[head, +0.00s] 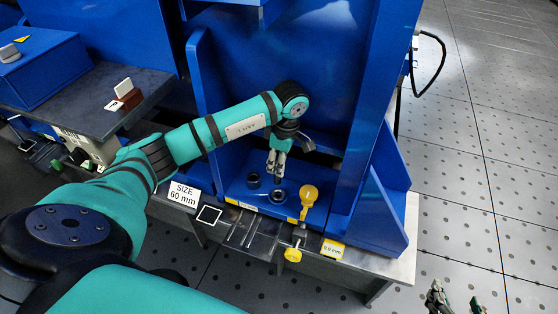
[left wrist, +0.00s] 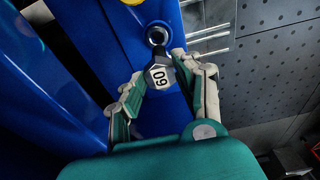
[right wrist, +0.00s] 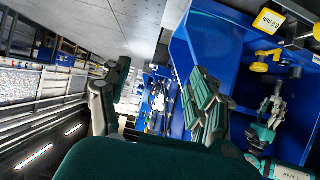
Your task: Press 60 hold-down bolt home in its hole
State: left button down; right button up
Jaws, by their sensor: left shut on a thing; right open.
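The 60 hold-down bolt (left wrist: 158,77) shows its hexagonal head, marked 60, in the left wrist view. My left gripper (head: 276,168) is shut on it. The bolt's dark shank points toward a ringed hole (left wrist: 157,36) in the blue base. In the head view the bolt (head: 278,180) hangs upright just above the front ringed hole (head: 277,197); whether its tip is inside the hole I cannot tell. My right gripper (right wrist: 160,100) is open and empty, away from the base; it also shows at the head view's bottom right (head: 455,300).
A second dark ring (head: 253,180) lies behind and left of the hole. A yellow knob (head: 309,193) stands close on the right. Blue upright walls (head: 205,110) flank the base. A SIZE 60 mm label (head: 184,194) is at the front left. The floor at right is clear.

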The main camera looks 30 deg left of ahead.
pick_arm(q)
jog(key=shift+f+b, duration=0.45)
jog(key=shift+f, duration=0.3)
notch_tip(320, 180, down, 2)
jog(key=shift+b, duration=0.7)
jog(key=shift+f+b, duration=0.3)
jog(key=shift+f, duration=0.2)
pick_arm(e)
jog(key=w+a+r+t+y, duration=0.1)
jog(key=r+t, duration=0.3)
jog(key=r, duration=0.2)
jog(key=w+a+r+t+y, duration=0.1)
jog(key=w+r+t, duration=0.1)
jog(key=r+t, duration=0.2)
jog(key=shift+w+a+r+y, duration=0.2)
jog(key=shift+a+r+y, duration=0.2)
jog(key=shift+r, duration=0.75)
jog(key=shift+f, duration=0.15)
jog(key=shift+f+g, duration=0.2)
jog(key=shift+g, duration=0.1)
jog(key=shift+w+d, duration=0.1)
jog(key=shift+f, duration=0.3)
